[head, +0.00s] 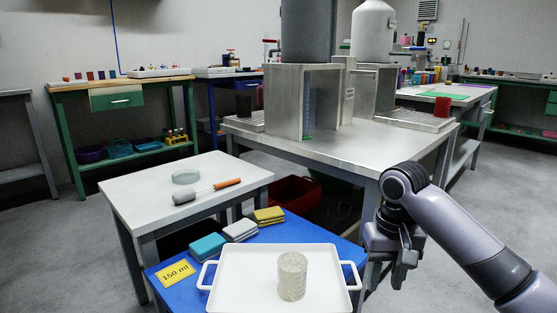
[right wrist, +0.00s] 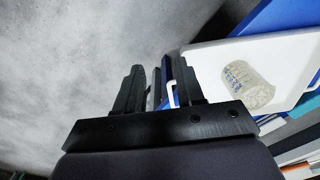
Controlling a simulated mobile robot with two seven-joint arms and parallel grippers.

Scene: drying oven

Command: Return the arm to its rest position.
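My right gripper (head: 398,272) hangs at the right of the head view, beside the right edge of the blue table and pointing down. In the right wrist view its two black fingers (right wrist: 158,88) stand apart with a gap between them, and no held object shows. A beaker (head: 292,276) with pale grainy contents stands upright on a white tray (head: 235,290) to the left of the gripper, apart from it. The beaker also shows in the right wrist view (right wrist: 245,88), at the right. My left gripper is in neither view.
The blue table (head: 190,285) also bears a yellow "150 ml" card (head: 175,272) and several folded cloths. A metal-topped table (head: 330,150) with grey apparatus stands behind my right arm. A white table (head: 150,195) at left holds a glass dish and an orange-handled tool. Grey floor is free at right.

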